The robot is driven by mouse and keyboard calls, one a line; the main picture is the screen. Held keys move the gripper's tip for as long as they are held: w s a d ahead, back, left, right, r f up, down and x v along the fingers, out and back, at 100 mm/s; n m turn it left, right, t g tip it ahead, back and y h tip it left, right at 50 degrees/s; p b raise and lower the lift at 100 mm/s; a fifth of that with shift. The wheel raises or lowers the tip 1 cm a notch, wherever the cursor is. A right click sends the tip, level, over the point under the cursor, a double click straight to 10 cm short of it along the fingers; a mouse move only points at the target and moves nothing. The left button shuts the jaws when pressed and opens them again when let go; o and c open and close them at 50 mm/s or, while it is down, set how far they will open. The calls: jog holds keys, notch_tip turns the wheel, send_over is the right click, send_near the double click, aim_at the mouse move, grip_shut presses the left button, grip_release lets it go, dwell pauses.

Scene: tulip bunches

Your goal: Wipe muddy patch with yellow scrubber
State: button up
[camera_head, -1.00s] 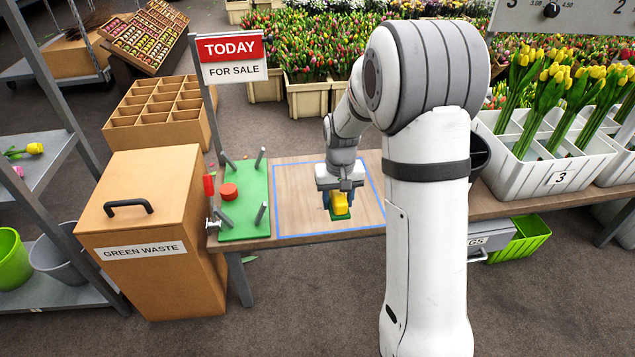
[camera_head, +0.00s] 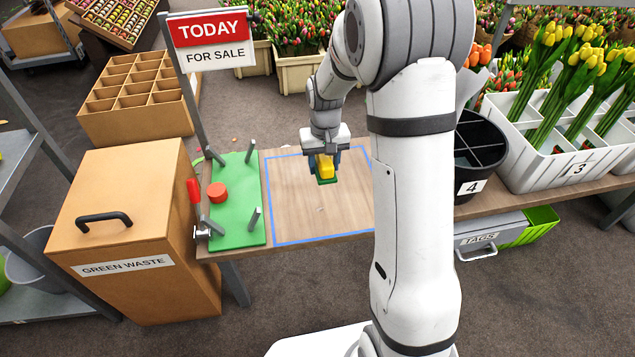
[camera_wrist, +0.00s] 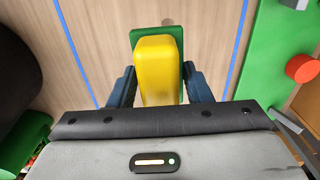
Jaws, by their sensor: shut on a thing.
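The yellow scrubber (camera_head: 326,165) has a yellow block handle on a green pad. My gripper (camera_head: 325,171) is shut on its yellow handle, with a dark blue finger on each side. The scrubber also shows in the wrist view (camera_wrist: 157,68), between the fingertips (camera_wrist: 160,88). It is over the back part of the blue-outlined wooden board area (camera_head: 290,200). I cannot tell whether the pad touches the wood. A small brownish spot (camera_wrist: 167,21) shows just beyond the pad in the wrist view. A small pale mark (camera_head: 320,209) lies on the wood; I make out no clear muddy patch.
A green board (camera_head: 236,180) with upright grey posts and a red knob (camera_head: 217,192) stands left of the outlined area. The green waste bin (camera_head: 130,220) is farther left. A black divided bucket (camera_head: 480,150) and a white tulip crate (camera_head: 540,165) are to the right.

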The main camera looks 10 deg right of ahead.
aim_at(330, 209)
jog(key=s+a+f+b, duration=0.1)
jog(key=f, duration=0.3)
jog(key=f+b, duration=0.1)
jog(key=f, duration=0.3)
jog(key=s+a+f+b, duration=0.1)
jog(key=f+b, duration=0.1)
jog(key=f, duration=0.2)
jog(key=shift+s+a+f, duration=0.3)
jog(key=shift+s, duration=0.05)
jog(key=shift+d+f+b, duration=0.15)
jog(key=shift+d+b, duration=0.05)
jog(key=shift+d, duration=0.85)
jog(key=shift+d+f+b, duration=0.1)
jog(key=shift+d+b, duration=0.05)
jog(key=shift+d, duration=0.85)
jog(key=shift+a+r, duration=0.15)
jog(key=shift+a, duration=0.15)
jog(key=shift+a+p, duration=0.3)
jog(key=shift+a, duration=1.2)
jog(key=r+p, duration=0.1)
jog(key=r, duration=0.1)
jog(key=r+p, duration=0.1)
jog(key=shift+a+r+p, duration=0.3)
jog(key=shift+r, duration=0.05)
jog(key=shift+r+p, duration=1.6)
jog(key=shift+r, duration=0.5)
